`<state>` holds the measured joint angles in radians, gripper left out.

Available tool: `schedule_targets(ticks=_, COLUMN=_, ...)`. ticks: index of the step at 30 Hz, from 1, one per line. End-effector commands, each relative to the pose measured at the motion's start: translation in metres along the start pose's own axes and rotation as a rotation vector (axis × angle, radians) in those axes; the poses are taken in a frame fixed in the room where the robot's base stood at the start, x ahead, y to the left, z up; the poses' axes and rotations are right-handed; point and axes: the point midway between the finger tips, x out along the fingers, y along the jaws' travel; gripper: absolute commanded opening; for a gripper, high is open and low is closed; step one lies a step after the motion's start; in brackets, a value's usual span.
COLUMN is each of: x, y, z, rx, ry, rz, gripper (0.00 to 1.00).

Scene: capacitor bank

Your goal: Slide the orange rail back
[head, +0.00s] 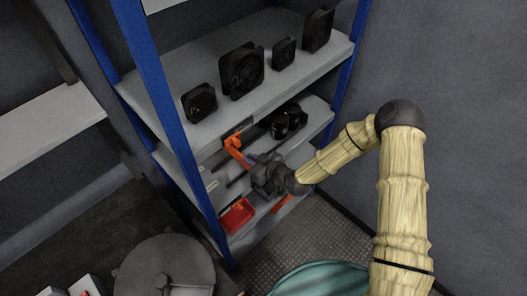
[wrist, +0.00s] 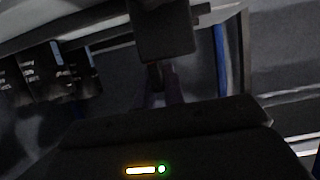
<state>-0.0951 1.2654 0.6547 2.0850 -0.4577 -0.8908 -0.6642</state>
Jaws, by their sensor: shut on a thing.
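The orange rail (head: 236,148) shows in the head view at the front of the shelf's middle level, below the fans. Its near end reaches my gripper (head: 252,163), which comes in from the right and is shut on it. The dark jaws hide the gripped part. In the dim wrist view, my gripper (wrist: 160,88) is closed behind a dark block, and the rail's orange colour cannot be made out.
Several black fans (head: 242,71) stand on the upper shelf. Black cylinders (head: 289,121) sit behind my gripper on the middle level. A red tray (head: 238,215) lies lower down. Blue posts (head: 158,75) flank the shelf. A round grey lid (head: 165,272) stands at the front.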

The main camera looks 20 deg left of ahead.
Motion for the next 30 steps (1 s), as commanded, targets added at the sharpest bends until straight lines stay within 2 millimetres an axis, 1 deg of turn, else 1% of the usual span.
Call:
schedule_targets(ticks=1, x=0.001, y=-0.009, z=0.000, rx=-0.003, ry=0.000, rz=-0.005, gripper=0.00)
schedule_targets(ticks=6, x=0.000, y=-0.021, z=0.000, rx=-0.001, ry=0.002, rz=0.001, gripper=0.00)
schedule_targets(ticks=16, x=0.002, y=-0.026, z=-0.001, rx=-0.001, ry=0.003, rz=-0.002, gripper=0.00)
schedule_targets(ticks=17, x=0.002, y=-0.026, z=-0.001, rx=-0.002, ry=0.003, rz=-0.003, gripper=0.15)
schedule_targets(ticks=18, x=0.002, y=-0.027, z=-0.001, rx=-0.002, ry=0.003, rz=-0.004, gripper=0.23)
schedule_targets(ticks=20, x=0.002, y=-0.027, z=-0.001, rx=-0.002, ry=0.003, rz=-0.004, gripper=0.33)
schedule_targets(ticks=30, x=-0.001, y=-0.024, z=-0.001, rx=-0.001, ry=0.002, rz=-0.001, gripper=0.33)
